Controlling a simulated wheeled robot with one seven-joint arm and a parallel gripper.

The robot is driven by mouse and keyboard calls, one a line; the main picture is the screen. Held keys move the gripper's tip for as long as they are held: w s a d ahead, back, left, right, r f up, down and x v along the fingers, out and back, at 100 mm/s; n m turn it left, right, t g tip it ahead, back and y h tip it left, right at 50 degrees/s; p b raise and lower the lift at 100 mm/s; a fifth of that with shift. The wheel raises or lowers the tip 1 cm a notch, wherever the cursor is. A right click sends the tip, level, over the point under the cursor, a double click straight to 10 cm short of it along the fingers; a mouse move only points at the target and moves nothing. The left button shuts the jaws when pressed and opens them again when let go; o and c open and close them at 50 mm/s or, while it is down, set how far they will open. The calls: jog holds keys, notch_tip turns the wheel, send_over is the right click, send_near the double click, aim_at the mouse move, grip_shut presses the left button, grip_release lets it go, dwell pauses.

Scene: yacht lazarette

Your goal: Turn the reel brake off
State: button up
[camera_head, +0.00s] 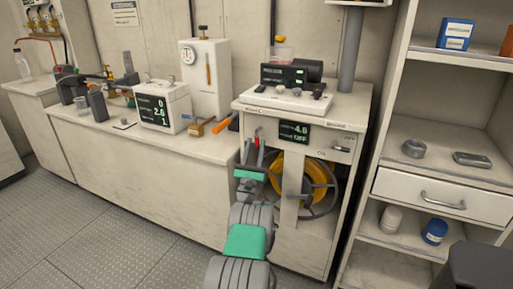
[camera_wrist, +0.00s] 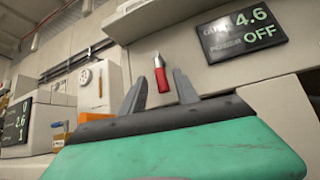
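The reel, with a yellow hose (camera_head: 291,170) on a dark wheel, sits in the open bay of the cabinet (camera_head: 315,241). A small red-handled lever (camera_wrist: 161,76) with a metal top is on the cabinet's front face, left of the display; the frames do not confirm that it is the brake. My gripper (camera_head: 255,152) is in front of the cabinet's upper left. In the wrist view my gripper (camera_wrist: 160,92) is open, with its two dark fingers apart on either side of the red handle. Contact is not clear. The display (camera_head: 294,131) reads 4.6 and OFF.
A silver handle (camera_head: 340,148) is on the cabinet front at right. Equipment and loose parts stand on the cabinet top. A long counter (camera_head: 140,150) with a white display box (camera_head: 162,106) runs left. A shelf unit (camera_head: 385,150) stands right. The grey floor is clear at left.

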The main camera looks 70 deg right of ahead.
jog(key=shift+a+f+b, duration=0.15)
jog(key=shift+f+b, duration=0.25)
jog(key=b+v, duration=0.3)
jog(key=v, duration=0.4)
jog(key=shift+b, duration=0.4)
jog(key=shift+a+r, duration=0.1)
jog(key=shift+r, duration=0.05)
